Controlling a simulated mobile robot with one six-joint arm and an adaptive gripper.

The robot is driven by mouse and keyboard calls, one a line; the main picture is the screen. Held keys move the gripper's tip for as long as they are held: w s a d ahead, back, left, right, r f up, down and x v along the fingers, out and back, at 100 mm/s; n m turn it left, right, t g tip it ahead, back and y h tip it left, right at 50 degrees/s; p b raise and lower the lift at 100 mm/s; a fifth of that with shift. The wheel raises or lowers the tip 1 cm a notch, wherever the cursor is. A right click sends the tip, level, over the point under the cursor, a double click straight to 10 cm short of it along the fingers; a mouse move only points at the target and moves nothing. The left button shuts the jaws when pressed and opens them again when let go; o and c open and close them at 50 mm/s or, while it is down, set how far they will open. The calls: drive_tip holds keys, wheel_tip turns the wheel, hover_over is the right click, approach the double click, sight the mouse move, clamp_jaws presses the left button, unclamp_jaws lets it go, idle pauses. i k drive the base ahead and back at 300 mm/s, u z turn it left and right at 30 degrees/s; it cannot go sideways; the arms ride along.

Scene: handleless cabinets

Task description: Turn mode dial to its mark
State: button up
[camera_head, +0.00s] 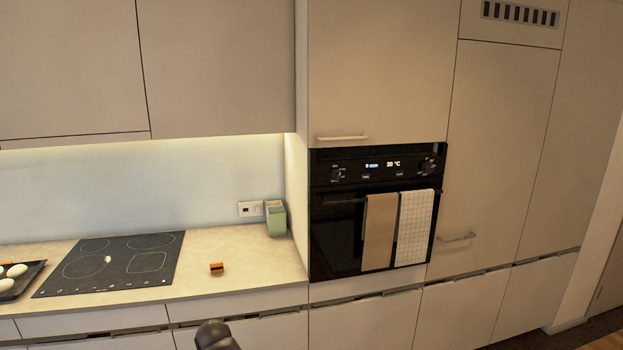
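The black built-in oven (335,245) stands in the tall cabinet right of the counter. Its control panel has a round black left dial (337,174) and a round black right dial (428,165), with a lit display (393,164) between them. The display seems to read 30 °C. The markings around the dials are too small to read, so I cannot tell which is the mode dial or where either points. A dark rounded part of my arm shows at the bottom edge, well left of and below the oven. My gripper is not in view.
A brown towel (379,232) and a white checked towel (414,228) hang on the oven door's handle. The counter (215,258) holds a black cooktop (110,264), an orange-and-black item (217,268), a green container (275,218) and a dark tray of eggs (33,272).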

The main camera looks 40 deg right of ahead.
sight(336, 174)
drive_tip(key=u, duration=1.2)
drive_tip(key=i, duration=0.35)
drive_tip(key=z, duration=3.45)
drive_tip(key=i, duration=0.1)
drive_tip(key=u, duration=0.9)
